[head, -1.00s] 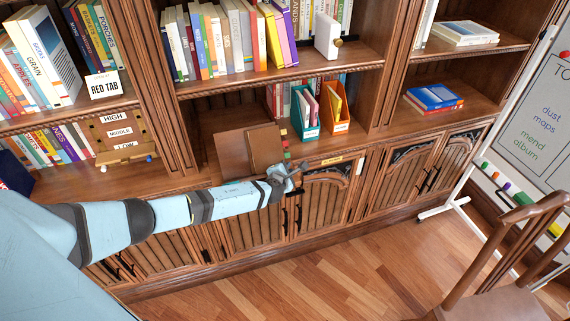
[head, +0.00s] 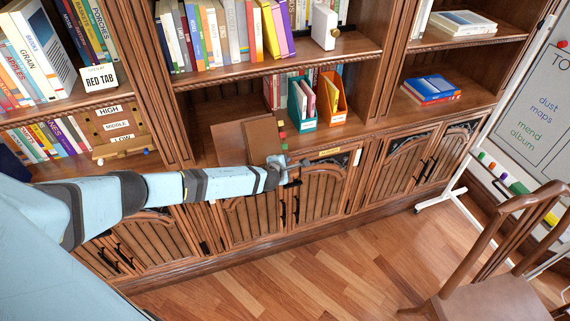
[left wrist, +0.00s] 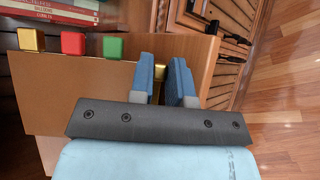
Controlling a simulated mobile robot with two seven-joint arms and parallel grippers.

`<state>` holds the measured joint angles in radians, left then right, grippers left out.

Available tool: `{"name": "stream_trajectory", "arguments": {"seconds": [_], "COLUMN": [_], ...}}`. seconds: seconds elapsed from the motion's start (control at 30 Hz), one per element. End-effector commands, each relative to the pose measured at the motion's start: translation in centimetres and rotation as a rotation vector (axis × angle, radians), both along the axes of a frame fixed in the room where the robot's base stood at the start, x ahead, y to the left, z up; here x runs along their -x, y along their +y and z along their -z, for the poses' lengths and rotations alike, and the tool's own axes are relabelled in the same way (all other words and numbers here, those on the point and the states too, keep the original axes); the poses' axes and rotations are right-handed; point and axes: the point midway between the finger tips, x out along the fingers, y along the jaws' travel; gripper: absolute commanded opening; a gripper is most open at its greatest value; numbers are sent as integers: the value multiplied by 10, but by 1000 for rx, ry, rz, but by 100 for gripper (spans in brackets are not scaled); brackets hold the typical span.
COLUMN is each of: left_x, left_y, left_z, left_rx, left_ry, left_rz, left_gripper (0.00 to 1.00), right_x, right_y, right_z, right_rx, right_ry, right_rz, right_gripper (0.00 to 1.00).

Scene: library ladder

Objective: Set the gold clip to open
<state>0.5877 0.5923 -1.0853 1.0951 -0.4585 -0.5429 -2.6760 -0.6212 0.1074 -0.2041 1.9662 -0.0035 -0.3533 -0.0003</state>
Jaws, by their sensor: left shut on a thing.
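My left gripper (left wrist: 167,80) is at the edge of a brown board (left wrist: 75,90) in the left wrist view. Its two blue fingers are closed around a small gold clip (left wrist: 158,70), which is mostly hidden between them. In the head view my left gripper (head: 291,166) is at the right edge of the brown boards (head: 228,142) standing on the cabinet top. Whether the clip is turned open cannot be made out. My right gripper is in neither view.
A gold block (left wrist: 30,39), a red block (left wrist: 72,43) and a green block (left wrist: 114,46) sit along the same board edge. A teal file holder (head: 300,104) and an orange one (head: 335,97) stand behind. A chair (head: 505,270) is at the lower right.

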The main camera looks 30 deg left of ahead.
Motion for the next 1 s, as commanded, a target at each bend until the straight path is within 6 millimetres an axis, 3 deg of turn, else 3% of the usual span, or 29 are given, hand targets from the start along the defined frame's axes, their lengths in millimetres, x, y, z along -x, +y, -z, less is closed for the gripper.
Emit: {"name": "stream_trajectory", "arguments": {"seconds": [0.03,0.07,0.17,0.57,0.67,1.0], "left_x": [1,1,1,9,21,87], "left_y": [0,0,0,-1,-2,-13], "left_z": [1,1,1,-4,-10,-46], "left_rx": [-1,-1,-1,0,-1,0], "left_ry": [1,1,1,-1,-1,1], "left_rz": [0,0,0,1,1,2], "left_gripper": [0,19,42,43,43,43], "right_x": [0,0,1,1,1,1], "right_y": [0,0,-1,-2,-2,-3], "right_z": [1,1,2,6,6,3], "right_rx": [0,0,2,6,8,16], "right_ry": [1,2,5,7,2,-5], "right_rz": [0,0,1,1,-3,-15], "right_gripper": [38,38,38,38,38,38]}}
